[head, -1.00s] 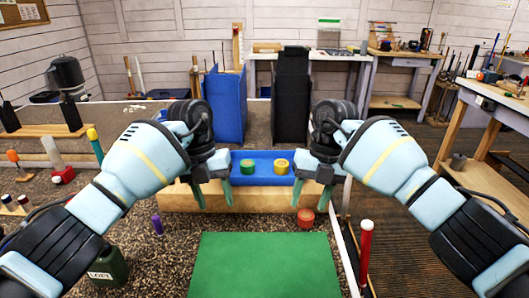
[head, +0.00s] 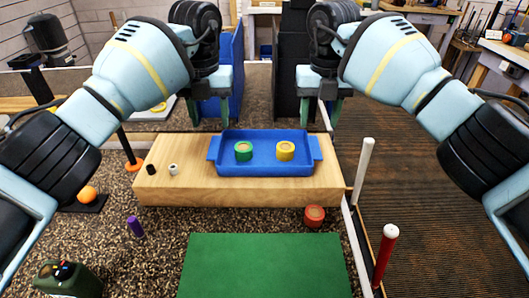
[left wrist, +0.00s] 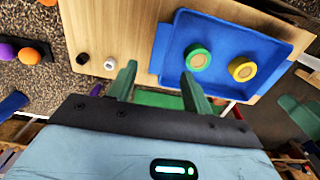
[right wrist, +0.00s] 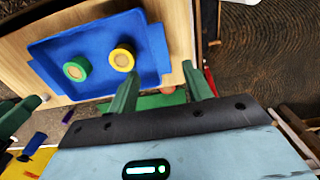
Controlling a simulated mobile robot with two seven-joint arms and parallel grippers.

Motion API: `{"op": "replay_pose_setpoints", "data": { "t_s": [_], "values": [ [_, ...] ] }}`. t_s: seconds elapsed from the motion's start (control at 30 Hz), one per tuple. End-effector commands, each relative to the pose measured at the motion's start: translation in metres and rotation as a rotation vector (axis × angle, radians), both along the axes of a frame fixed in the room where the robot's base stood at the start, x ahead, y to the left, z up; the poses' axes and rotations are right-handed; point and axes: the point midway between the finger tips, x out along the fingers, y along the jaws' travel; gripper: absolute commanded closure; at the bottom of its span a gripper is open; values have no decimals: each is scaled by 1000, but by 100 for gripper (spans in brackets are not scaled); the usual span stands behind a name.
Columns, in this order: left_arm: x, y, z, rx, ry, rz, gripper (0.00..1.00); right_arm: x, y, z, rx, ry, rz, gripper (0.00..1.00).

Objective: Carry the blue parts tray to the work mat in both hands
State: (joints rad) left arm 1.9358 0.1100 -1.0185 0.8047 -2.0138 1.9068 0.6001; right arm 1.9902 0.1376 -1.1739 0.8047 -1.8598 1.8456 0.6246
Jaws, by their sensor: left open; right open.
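The blue parts tray (head: 265,167) lies flat on a light wooden block, with a tab handle at each end. A green-rimmed round part (head: 243,151) and a yellow-rimmed one (head: 285,150) sit in it. The green work mat (head: 265,265) lies in front of the block. My left gripper (head: 208,114) is open and empty, above and beyond the tray's left end. My right gripper (head: 322,114) is open and empty, above and beyond its right end. In the left wrist view the tray's left handle (left wrist: 158,48) shows past the fingers. Neither gripper visibly touches the tray.
The wooden block (head: 170,190) carries a small black part (head: 151,169) and a white one (head: 173,169). A red round part (head: 314,215) lies near the mat's right corner. Red (head: 386,250) and white (head: 363,170) posts stand at right. The mat is bare.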

Motion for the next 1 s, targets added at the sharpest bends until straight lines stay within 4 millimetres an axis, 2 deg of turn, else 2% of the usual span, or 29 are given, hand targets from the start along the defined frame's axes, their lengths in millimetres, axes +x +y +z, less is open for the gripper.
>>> {"op": "replay_pose_setpoints", "data": {
  "t_s": [0.3, 0.5, 0.93, 1.0],
  "values": [
    [0, 0, -44, -1, 3, 1, 50, 0, -1, -44, 0, 4, -1, 50],
    [0, 0, -66, -1, 3, 1, 50, 0, -1, -66, 0, 3, -1, 50],
    [0, 0, -73, -1, 0, 1, 50, 0, 0, -74, 1, 0, 0, 50],
    [0, 0, -73, -1, 0, 1, 57, 0, 0, -74, 0, 1, 0, 57]
  ]
}}
